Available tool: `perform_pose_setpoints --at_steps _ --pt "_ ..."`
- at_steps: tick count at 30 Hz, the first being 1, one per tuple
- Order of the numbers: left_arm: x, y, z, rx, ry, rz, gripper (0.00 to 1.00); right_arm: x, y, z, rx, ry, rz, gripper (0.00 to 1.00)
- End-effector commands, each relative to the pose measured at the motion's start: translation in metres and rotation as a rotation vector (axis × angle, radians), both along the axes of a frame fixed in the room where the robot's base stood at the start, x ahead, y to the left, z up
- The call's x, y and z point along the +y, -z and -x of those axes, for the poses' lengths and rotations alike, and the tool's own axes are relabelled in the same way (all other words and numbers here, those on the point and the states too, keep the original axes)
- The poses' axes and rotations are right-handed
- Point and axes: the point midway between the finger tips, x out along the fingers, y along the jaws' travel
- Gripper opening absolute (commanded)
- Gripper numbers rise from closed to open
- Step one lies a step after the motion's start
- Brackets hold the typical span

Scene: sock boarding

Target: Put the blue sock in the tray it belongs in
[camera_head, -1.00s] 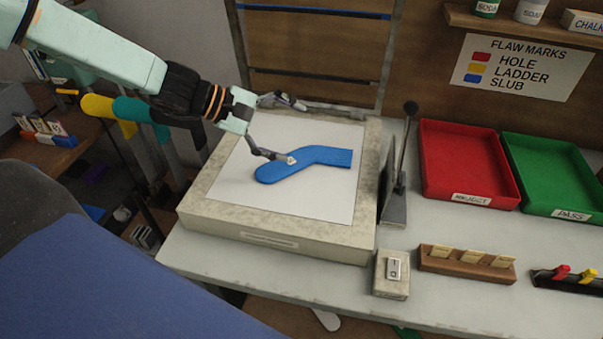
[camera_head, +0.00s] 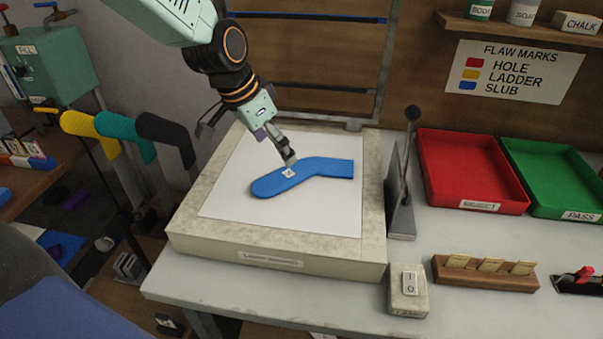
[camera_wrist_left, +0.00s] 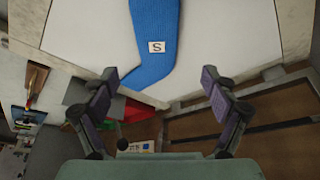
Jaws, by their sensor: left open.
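The blue sock (camera_head: 315,168) lies flat on the white top of the light box (camera_head: 275,248), toe to the left. A small white tag marked S (camera_wrist_left: 157,47) sits on the sock. My left gripper (camera_head: 245,148) is above the far left part of the board, fingers spread and empty; one finger overlaps the sock's far edge in the head view. In the left wrist view the sock (camera_wrist_left: 152,25) runs between the open fingers (camera_wrist_left: 160,80). The red tray (camera_head: 463,160) and the green tray labelled PASS (camera_head: 550,172) stand at the right. My right gripper is not in view.
A dark upright stand (camera_head: 402,190) separates the light box from the trays. A switch box (camera_head: 408,297) and a wooden card holder (camera_head: 484,274) are along the front. Coloured sock forms (camera_head: 130,132) stand at the left. A flaw marks sign (camera_head: 512,72) hangs behind.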

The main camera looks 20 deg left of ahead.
Motion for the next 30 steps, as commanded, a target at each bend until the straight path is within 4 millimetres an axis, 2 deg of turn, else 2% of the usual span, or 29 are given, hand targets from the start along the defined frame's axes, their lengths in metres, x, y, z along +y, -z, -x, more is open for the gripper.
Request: perform_pose_setpoints --at_steps 12,15,30 --pt "-0.009 0.056 -0.012 0.004 -0.003 0.001 0.85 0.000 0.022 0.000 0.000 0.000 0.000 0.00" --pt "-0.010 0.064 -0.016 0.002 -0.003 0.000 0.85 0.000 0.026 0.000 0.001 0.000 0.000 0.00" --pt "-0.011 0.066 -0.017 0.001 -0.004 0.003 0.85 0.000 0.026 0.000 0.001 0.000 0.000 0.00"
